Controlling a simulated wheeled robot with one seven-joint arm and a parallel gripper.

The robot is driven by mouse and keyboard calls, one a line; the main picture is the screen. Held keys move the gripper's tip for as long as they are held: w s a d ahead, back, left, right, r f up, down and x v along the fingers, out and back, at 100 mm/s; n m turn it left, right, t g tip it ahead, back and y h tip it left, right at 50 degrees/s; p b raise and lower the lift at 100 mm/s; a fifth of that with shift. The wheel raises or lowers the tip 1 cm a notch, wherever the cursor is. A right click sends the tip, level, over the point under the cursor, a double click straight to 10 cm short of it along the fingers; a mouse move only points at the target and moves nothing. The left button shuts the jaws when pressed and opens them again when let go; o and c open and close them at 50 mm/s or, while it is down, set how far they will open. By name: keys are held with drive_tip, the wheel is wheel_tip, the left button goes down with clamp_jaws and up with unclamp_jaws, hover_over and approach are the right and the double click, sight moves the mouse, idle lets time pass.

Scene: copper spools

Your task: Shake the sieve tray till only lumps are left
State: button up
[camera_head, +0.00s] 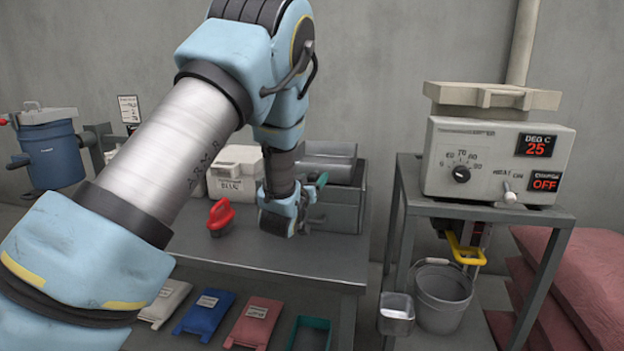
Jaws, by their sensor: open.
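My gripper (298,218) is at the end of my blue and silver arm, low over the grey table and in front of a dark grey box-shaped unit (342,208). It is open, and I see nothing held in it. Its fingers are small and partly hidden by its own body. I cannot make out a sieve mesh or lumps anywhere. A shallow beige tray-like piece (455,93) lies on top of the control box at the right; I cannot tell whether it is the sieve tray.
A red-handled tool (221,217) and a lidded pale bin (233,180) are on the table (255,262). The control box (450,150) reads 25 and OFF on a stand, with a bucket (443,298) below. Coloured bags (203,310) and a teal tray (293,338) lie under the table.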

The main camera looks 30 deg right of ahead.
clamp_jaws()
idle(0.4)
idle(0.9)
